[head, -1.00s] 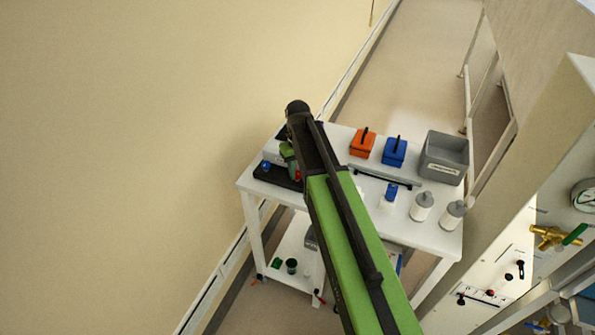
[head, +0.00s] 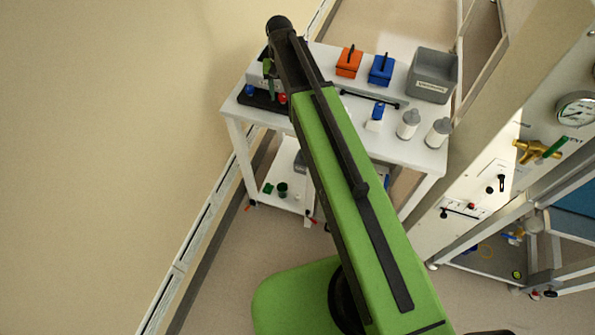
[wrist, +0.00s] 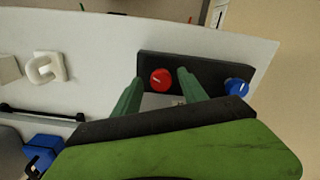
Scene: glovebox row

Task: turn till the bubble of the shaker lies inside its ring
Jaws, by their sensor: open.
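The shaker (head: 262,101) appears as a low black unit at the left end of the white table. It has a blue knob (head: 249,89) and a red knob (head: 282,98) on it. In the wrist view its dark panel (wrist: 205,70) shows the red knob (wrist: 161,79) and the blue knob (wrist: 237,87). My gripper (wrist: 160,80) has two green fingers, spread apart with nothing held; the red knob shows between their tips. I cannot tell whether they touch it. In the head view my arm partly covers the shaker. I cannot make out the bubble or its ring.
The white table (head: 330,108) also carries an orange box (head: 349,64), a blue box (head: 382,71), a grey bin (head: 430,78) and two white bottles (head: 408,125). A panel with a gauge (head: 575,111) stands at right. A wall is at left.

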